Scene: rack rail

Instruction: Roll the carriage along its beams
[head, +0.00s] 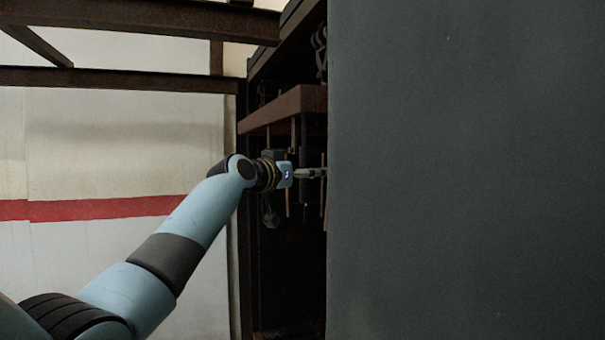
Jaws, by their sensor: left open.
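A reddish-brown slab with vertical rods hanging under it, apparently the carriage (285,108), shows in the head view inside a dark rack at the middle. Its right part is hidden behind a large grey panel. My left gripper (312,173) is below the slab, among the hanging rods. It is open, and its tips reach the panel's edge, where they are partly hidden. I cannot tell whether it touches a rod. Which parts are the beams is unclear; a dark bar (290,35) runs above the slab. My right gripper is not in view.
The grey panel (465,170) fills the right half of the view, close by. Rusty steel girders (120,78) cross the upper left. A pale wall (110,140) with a red stripe (100,208) stands behind my left arm. A dark chain (320,50) hangs above the slab.

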